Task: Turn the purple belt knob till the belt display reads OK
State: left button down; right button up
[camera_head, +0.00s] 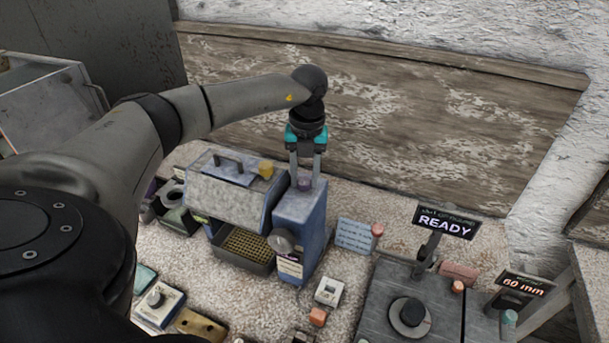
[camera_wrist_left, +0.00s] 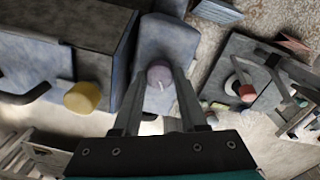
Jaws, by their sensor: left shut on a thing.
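The purple belt knob (camera_head: 304,183) sits on top of the blue end housing (camera_head: 303,215) of the bench machine. My left gripper (camera_head: 305,176) reaches down from above with its two fingers on either side of the knob, shut on it. In the left wrist view the knob (camera_wrist_left: 159,75) shows a pale pointer line and lies between the fingertips. No display reading OK is in view. A black display (camera_head: 446,222) reads READY, and another display (camera_head: 526,284) reads 60 mm. I cannot tell whether either belongs to the belt. My right gripper is not in view.
A round grey knob (camera_head: 282,241) is on the housing's front. A wooden wall board is behind.

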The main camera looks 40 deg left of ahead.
aim_at(305, 181)
pick_arm(q)
jog(key=shift+m, duration=0.3)
jog(key=m, duration=0.3)
jog(key=shift+m, duration=0.3)
jog(key=m+b, duration=0.1)
jog(key=m, duration=0.3)
jog(key=shift+m, duration=0.4)
jog(key=shift+r, duration=0.1)
jog(key=shift+c, duration=2.2)
grip_release()
notch_tip(305, 181, up, 15)
jog(key=b, duration=0.1)
jog(key=shift+d, duration=0.2)
